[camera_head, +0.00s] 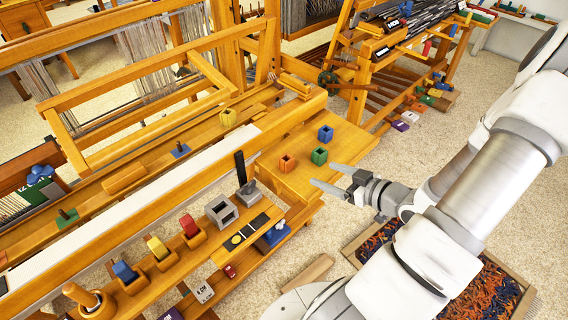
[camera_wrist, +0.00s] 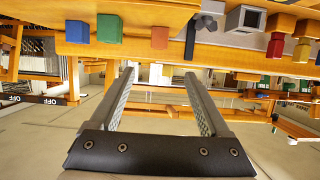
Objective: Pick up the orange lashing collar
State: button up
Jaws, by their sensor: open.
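The orange lashing collar (camera_head: 287,163) is a small square block with a dark opening in its top, on the wooden bench end. It also shows in the wrist view (camera_wrist: 160,37), at the top middle, beyond the fingertips. A green collar (camera_head: 319,156) and a blue collar (camera_head: 325,134) stand close by on the same wood. In the wrist view the green one (camera_wrist: 77,31) and the blue one (camera_wrist: 109,27) are left of the orange one. My gripper (camera_head: 322,174) is open and empty, to the right of the orange collar and apart from it.
A yellow collar (camera_head: 228,117) sits further back on the loom. A grey square box (camera_head: 222,211) and a dark upright handle (camera_head: 240,168) stand left of the orange collar. Red, yellow and blue blocks line the front rail.

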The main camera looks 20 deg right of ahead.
aim_at(291, 162)
jog(key=b+x, duration=0.1)
jog(key=x, duration=1)
jog(key=shift+w+f+b, duration=0.15)
jog(key=shift+w+b, duration=0.05)
jog(key=shift+b, duration=0.2)
jog(key=x, duration=0.3)
jog(key=b+x, duration=0.1)
jog(key=x, duration=0.1)
jog(key=shift+f, duration=0.3)
grip_shut()
